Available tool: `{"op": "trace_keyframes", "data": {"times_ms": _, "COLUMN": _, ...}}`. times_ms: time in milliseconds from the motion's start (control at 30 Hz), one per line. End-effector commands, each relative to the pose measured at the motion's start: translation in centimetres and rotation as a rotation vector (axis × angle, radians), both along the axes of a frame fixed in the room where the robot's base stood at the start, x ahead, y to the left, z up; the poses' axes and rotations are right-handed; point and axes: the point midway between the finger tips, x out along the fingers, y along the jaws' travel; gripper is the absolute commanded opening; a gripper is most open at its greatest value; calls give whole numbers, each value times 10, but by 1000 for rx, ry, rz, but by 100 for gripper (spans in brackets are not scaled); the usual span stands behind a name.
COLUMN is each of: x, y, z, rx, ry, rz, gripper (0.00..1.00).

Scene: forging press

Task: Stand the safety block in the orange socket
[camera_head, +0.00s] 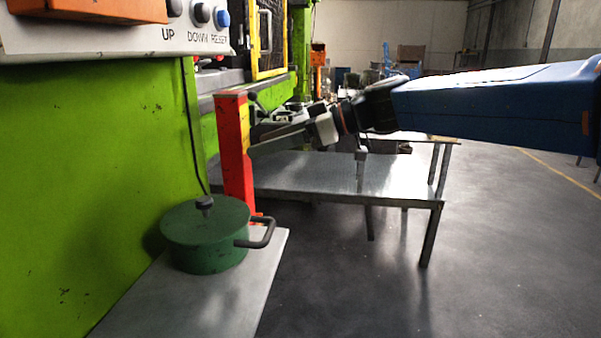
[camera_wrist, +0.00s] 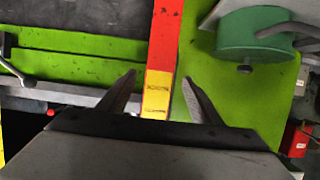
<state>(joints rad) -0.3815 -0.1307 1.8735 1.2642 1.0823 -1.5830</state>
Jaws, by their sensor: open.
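The safety block appears to be the tall red bar (camera_head: 235,165) with a yellow label, upright behind a green round housing in the head view. In the wrist view the red bar (camera_wrist: 165,45) and its yellow label run between my finger tips. My gripper (camera_head: 254,140) is open at the bar's upper part; in the wrist view my gripper (camera_wrist: 160,80) has a finger on each side, with a gap to the bar. I cannot tell whether the bar is fully between the fingers or just beyond them.
The green round housing (camera_head: 205,243) with a dark handle and cable sits on a grey plate (camera_head: 235,300). The green press wall (camera_head: 90,180) is at left, with a button panel (camera_head: 120,35) above. A metal table (camera_head: 390,178) stands behind; open floor lies right.

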Motion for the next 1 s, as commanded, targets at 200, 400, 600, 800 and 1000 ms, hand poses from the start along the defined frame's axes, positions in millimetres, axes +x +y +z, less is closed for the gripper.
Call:
{"op": "trace_keyframes", "data": {"times_ms": 200, "x": 0, "y": -1, "z": 0, "rx": 0, "ry": 1, "rz": -1, "gripper": 59}}
{"op": "trace_keyframes", "data": {"times_ms": 400, "x": -13, "y": -30, "z": -19, "rx": -68, "ry": 62, "rz": -60, "gripper": 59}}
{"op": "trace_keyframes", "data": {"times_ms": 600, "x": -52, "y": -112, "z": -79, "rx": -253, "ry": 242, "rz": -269, "gripper": 59}}
{"op": "trace_keyframes", "data": {"times_ms": 800, "x": -98, "y": -203, "z": -145, "rx": -417, "ry": 410, "rz": -553, "gripper": 59}}
{"op": "trace_keyframes", "data": {"times_ms": 1000, "x": -148, "y": -291, "z": -208, "rx": -533, "ry": 543, "rz": -882, "gripper": 59}}
